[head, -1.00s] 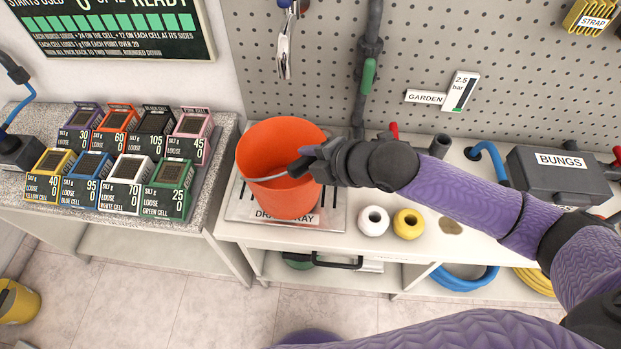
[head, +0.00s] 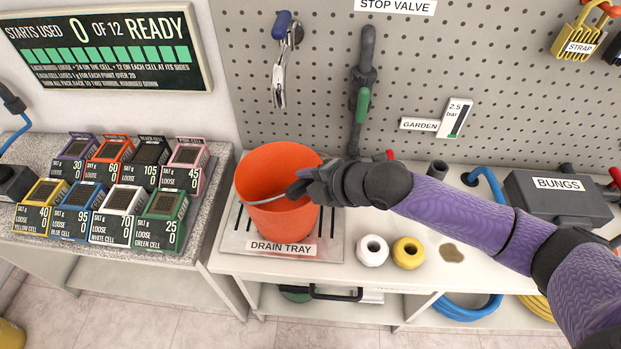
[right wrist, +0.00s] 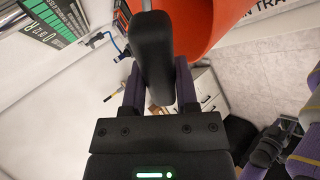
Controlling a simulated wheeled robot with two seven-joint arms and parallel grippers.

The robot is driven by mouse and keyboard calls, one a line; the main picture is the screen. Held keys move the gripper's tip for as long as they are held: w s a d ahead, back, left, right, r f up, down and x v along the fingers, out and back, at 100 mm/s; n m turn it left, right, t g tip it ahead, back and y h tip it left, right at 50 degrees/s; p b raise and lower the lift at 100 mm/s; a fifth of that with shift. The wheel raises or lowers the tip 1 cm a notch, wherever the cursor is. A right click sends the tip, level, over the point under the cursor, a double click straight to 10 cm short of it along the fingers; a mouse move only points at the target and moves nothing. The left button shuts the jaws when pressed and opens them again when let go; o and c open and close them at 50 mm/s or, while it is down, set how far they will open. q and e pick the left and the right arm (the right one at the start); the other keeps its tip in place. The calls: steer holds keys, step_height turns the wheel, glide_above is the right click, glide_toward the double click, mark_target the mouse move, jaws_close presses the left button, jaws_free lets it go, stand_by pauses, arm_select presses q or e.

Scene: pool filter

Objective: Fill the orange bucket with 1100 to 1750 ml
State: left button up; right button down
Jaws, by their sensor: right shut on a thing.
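The orange bucket (head: 275,190) stands upright over the drain tray (head: 331,246), on the white bench below the pegboard; it looks set on the tray. Its pale wire handle (head: 262,203) leans toward the front of the rim. My right gripper (head: 303,187) reaches across the bucket's right side and is shut on the dark handle grip. In the right wrist view the dark grip (right wrist: 152,55) sits between my fingers (right wrist: 158,85), with the orange bucket wall (right wrist: 200,25) beyond it. The water level inside cannot be seen.
A grey pipe with a green lever (head: 363,105) hangs behind the tray, under a stop valve sign (head: 395,6). White (head: 372,251) and yellow (head: 408,252) rolls lie right of the tray. A bungs box (head: 558,195) stands farther right. Several coloured cells (head: 110,200) fill the left bench.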

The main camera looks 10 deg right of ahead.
steer(key=shift+f, duration=0.1)
steer(key=shift+c, duration=1.4)
jaws_free()
